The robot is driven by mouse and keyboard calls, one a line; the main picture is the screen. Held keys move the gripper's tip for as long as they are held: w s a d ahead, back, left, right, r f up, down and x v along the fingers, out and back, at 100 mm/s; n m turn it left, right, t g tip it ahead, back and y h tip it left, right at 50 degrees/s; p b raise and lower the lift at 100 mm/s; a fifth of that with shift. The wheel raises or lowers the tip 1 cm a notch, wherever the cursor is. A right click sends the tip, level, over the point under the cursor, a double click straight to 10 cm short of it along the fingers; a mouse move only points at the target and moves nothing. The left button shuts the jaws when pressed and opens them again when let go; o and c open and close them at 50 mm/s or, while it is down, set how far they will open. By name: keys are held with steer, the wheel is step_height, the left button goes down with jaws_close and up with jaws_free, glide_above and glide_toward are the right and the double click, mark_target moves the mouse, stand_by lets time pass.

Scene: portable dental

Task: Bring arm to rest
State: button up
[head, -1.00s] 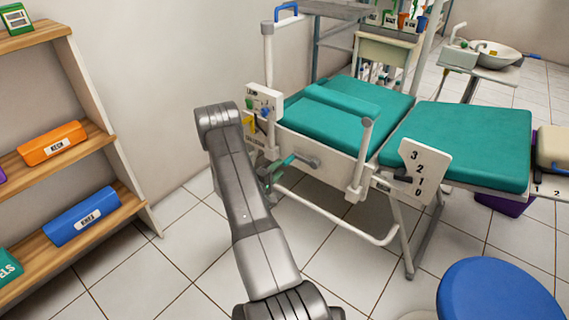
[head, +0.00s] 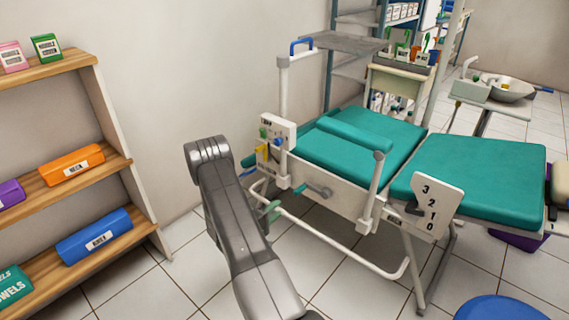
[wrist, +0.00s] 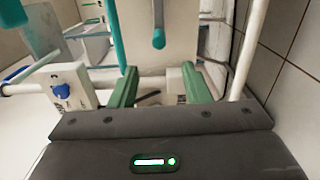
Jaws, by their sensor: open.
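My arm (head: 235,220) reaches up from the bottom of the head view, in front of the left end of the teal dental chair (head: 480,180). My gripper shows in the wrist view (wrist: 160,88) as two green fingers set well apart, open, with nothing held between them. In the head view only a bit of green finger shows beside the arm, near the chair's lower white rail; the rest is hidden behind the arm. A grey crank with a teal grip (wrist: 159,38) appears above and beyond the fingers in the wrist view, apart from them.
A wooden shelf (head: 118,125) with coloured boxes stands at left. A blue stool (head: 505,308) is at the lower right. A control panel (head: 275,133) and white rails (head: 340,240) edge the chair near my arm.

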mark_target(295, 194)
steer(key=b+x, duration=0.2)
steer(key=x, duration=1)
steer(key=shift+w+d+b, duration=0.15)
steer(key=shift+w+b, duration=0.1)
steer(key=shift+b, duration=0.1)
steer(key=shift+w+d, duration=0.2)
steer(key=shift+w, duration=0.15)
steer(key=shift+r, duration=0.1)
steer(key=shift+r, duration=0.1)
